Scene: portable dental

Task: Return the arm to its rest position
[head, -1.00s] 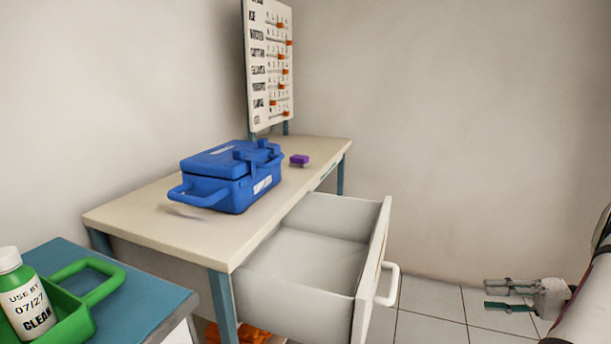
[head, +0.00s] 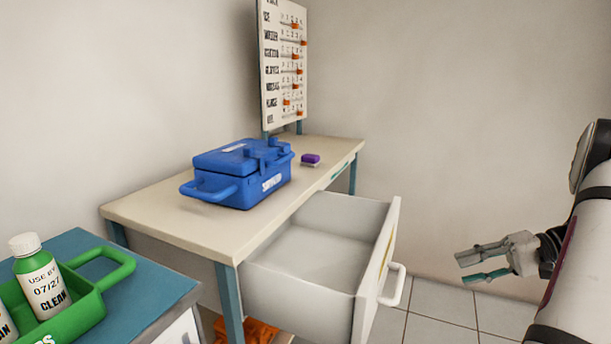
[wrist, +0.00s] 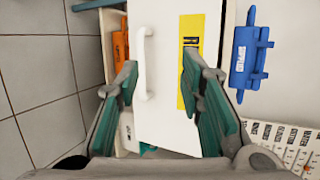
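My gripper (head: 483,264) is at the right of the head view, right of the open drawer and apart from it. Its two fingers are spread with nothing between them. In the wrist view the green-padded fingers of my gripper (wrist: 160,95) stand wide apart, with the drawer front and its white handle (wrist: 142,62) showing beyond them. My arm (head: 580,250) runs along the right edge of the head view.
The white drawer (head: 312,262) stands open and empty from the desk (head: 150,213). On the desk are a blue case (head: 240,175) and a purple block (head: 310,158). A green caddy (head: 115,275) holds bottles at the left. A slider board (head: 285,65) stands behind.

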